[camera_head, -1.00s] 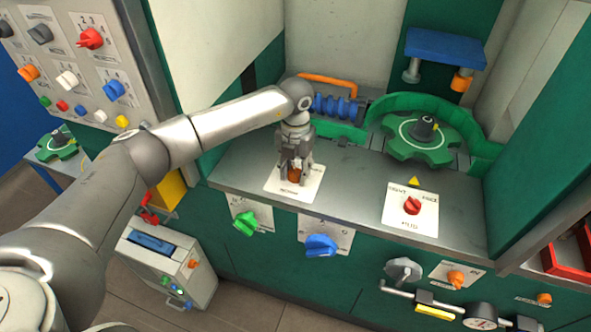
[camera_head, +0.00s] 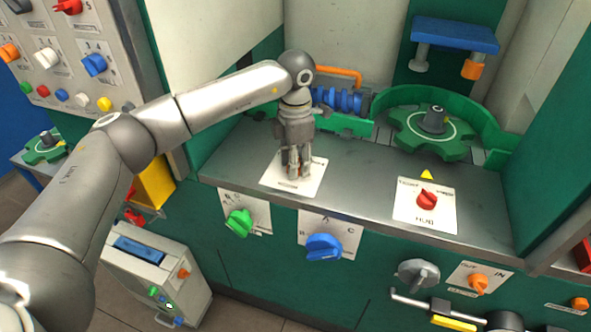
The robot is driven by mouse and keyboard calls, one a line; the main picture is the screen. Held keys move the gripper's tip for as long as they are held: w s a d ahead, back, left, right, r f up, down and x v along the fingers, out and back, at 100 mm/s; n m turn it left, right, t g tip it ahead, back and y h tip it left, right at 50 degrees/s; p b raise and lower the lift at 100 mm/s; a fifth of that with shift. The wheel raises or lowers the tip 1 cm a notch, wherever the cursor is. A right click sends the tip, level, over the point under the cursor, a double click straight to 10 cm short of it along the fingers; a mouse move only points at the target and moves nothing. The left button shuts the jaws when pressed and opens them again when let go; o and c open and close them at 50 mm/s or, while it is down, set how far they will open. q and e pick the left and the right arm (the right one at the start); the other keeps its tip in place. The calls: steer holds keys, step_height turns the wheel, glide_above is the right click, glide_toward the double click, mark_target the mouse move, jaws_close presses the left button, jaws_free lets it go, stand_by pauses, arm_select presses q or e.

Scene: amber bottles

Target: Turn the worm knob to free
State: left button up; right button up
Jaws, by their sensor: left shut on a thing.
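My left gripper (camera_head: 298,170) points down over the white label plate (camera_head: 273,171) on the steel ledge. It is shut on the worm knob, which its fingers now hide almost wholly. The knob's pointer and most of the plate's lettering cannot be read. The blue worm (camera_head: 343,100) lies behind my wrist at the back of the ledge, partly covered by it. My right gripper is out of view.
A green star wheel (camera_head: 408,138) sits in a curved green guard (camera_head: 475,118) at right. A red knob (camera_head: 427,198) is on the ledge. Green (camera_head: 238,222) and blue (camera_head: 324,247) knobs are on the front face below. The ledge between the plates is clear.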

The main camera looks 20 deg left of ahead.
arm_select(q)
steer(key=m+b, duration=0.2)
steer(key=m, duration=0.1)
steer(key=shift+m, duration=0.3)
steer(key=shift+r+m+b, duration=0.1)
steer(key=shift+m+b, duration=0.9)
steer(key=shift+m, duration=1)
steer(key=shift+w+r, duration=0.1)
steer(key=o, duration=1.1)
steer(key=shift+c, duration=0.2)
steer(key=shift+r, duration=0.1)
step_height(320, 180, up, 12)
steer(key=shift+f, duration=0.2)
